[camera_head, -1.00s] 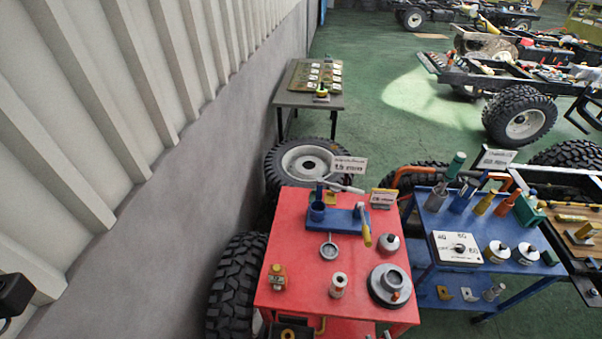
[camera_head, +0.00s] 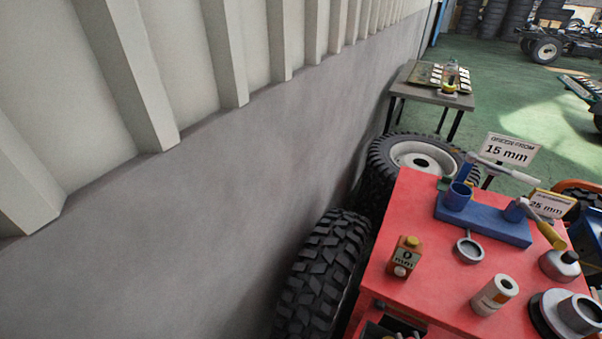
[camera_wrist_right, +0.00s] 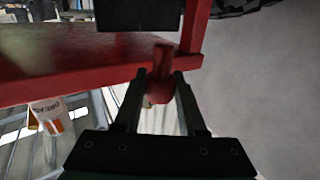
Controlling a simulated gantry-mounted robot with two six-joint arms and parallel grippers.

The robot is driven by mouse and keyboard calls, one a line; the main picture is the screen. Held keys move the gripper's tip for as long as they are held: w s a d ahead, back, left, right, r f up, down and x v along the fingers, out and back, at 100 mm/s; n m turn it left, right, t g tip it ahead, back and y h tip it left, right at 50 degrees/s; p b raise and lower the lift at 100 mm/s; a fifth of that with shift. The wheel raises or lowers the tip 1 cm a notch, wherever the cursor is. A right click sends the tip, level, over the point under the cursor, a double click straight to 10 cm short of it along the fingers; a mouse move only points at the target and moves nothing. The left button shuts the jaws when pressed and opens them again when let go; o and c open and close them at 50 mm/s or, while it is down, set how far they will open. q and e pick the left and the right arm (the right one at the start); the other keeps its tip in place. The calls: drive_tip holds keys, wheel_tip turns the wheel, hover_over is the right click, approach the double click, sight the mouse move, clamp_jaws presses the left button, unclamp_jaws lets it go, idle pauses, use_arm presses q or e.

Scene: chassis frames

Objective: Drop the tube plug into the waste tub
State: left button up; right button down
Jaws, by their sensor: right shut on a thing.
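In the right wrist view, my right gripper (camera_wrist_right: 159,82) is shut on a dull red plug-like piece (camera_wrist_right: 162,60), which stands up between the two dark fingers. It is the tube plug as far as I can tell. The held piece is close to the edge of a red surface (camera_wrist_right: 75,68), and whether they touch is unclear. A white container with an orange label (camera_wrist_right: 48,114) lies at the left of that view; I cannot tell if it is the waste tub. I cannot make out either gripper in the head view.
The red bench (camera_head: 425,235) holds a blue fixture (camera_head: 485,222), a small orange-brown block (camera_head: 404,256), a ring (camera_head: 469,250) and a pale cylinder (camera_head: 495,294). A tyre (camera_head: 325,275) stands between bench and wall. A dark open box (camera_head: 385,330) is at the bottom edge.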

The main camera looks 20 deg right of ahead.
drive_tip(key=shift+s+d+f, duration=0.2)
drive_tip(key=shift+d+f, duration=0.1)
drive_tip(key=shift+f, duration=0.25)
use_arm(q)
wheel_tip(320, 180, down, 7)
drive_tip(key=b, duration=0.6)
use_arm(e)
wheel_tip(320, 180, down, 6)
drive_tip(key=shift+r, duration=0.1)
drive_tip(key=shift+c, duration=2)
unclamp_jaws()
drive_tip(key=shift+a, duration=0.1)
